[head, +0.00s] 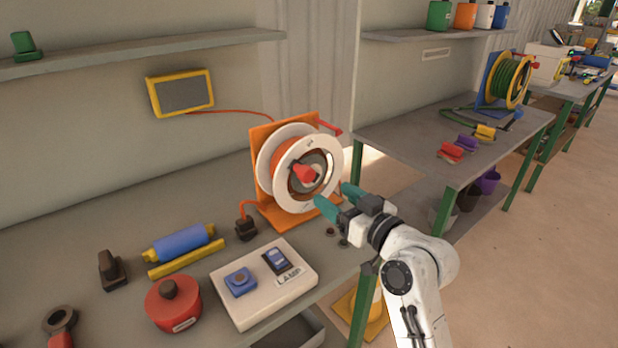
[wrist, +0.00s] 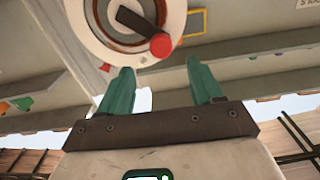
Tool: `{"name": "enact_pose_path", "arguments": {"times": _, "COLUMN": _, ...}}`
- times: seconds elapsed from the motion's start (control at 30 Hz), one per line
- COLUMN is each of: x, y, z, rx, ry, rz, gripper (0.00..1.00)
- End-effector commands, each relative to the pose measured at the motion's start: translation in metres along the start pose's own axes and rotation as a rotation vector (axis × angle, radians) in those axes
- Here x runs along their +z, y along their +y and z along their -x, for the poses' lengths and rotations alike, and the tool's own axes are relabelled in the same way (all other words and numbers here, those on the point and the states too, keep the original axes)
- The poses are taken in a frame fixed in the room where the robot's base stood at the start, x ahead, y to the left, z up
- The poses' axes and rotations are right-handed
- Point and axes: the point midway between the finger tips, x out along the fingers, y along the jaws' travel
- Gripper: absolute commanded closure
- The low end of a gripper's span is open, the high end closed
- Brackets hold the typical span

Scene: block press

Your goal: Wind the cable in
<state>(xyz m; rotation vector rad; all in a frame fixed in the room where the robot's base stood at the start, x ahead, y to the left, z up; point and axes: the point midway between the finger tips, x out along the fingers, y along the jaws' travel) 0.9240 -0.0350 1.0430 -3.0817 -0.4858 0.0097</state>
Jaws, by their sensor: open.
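A white cable reel (head: 293,165) stands upright on an orange stand (head: 262,190) near the bench's right end. A red crank knob (head: 304,174) sits on its front face; in the wrist view the red knob (wrist: 161,45) is at the end of a dark crank arm (wrist: 133,22). An orange cable shows on the drum, and a short length runs from the stand to a black plug (head: 246,228) on the bench. My gripper (head: 333,196) is open and empty, just in front of and below the reel's lower right. In the wrist view its teal fingers (wrist: 160,85) are apart, with the knob beyond them.
A white board with a blue button and switch (head: 265,300), a red round pot (head: 172,303), a blue roller (head: 183,243) and a dark stamp (head: 111,268) lie on the bench. A second bench (head: 400,140) with a green-cable reel (head: 508,80) stands to the right.

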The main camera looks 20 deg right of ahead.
Motion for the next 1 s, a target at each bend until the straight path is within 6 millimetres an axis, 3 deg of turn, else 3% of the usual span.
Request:
{"name": "enact_pose_path", "arguments": {"times": 0.17, "x": -0.002, "y": -0.003, "z": -0.01, "rx": -0.003, "ry": 0.003, "rz": 0.027, "gripper": 0.35}}
{"name": "enact_pose_path", "arguments": {"times": 0.5, "x": -0.003, "y": -0.002, "z": -0.07, "rx": -0.002, "ry": 0.002, "rz": 0.024, "gripper": 0.35}}
{"name": "enact_pose_path", "arguments": {"times": 0.7, "x": -0.002, "y": -0.002, "z": -0.096, "rx": -0.002, "ry": 0.002, "rz": 0.023, "gripper": 0.35}}
{"name": "enact_pose_path", "arguments": {"times": 1.0, "x": -0.001, "y": -0.002, "z": -0.107, "rx": -0.001, "ry": 0.002, "rz": 0.023, "gripper": 0.35}}
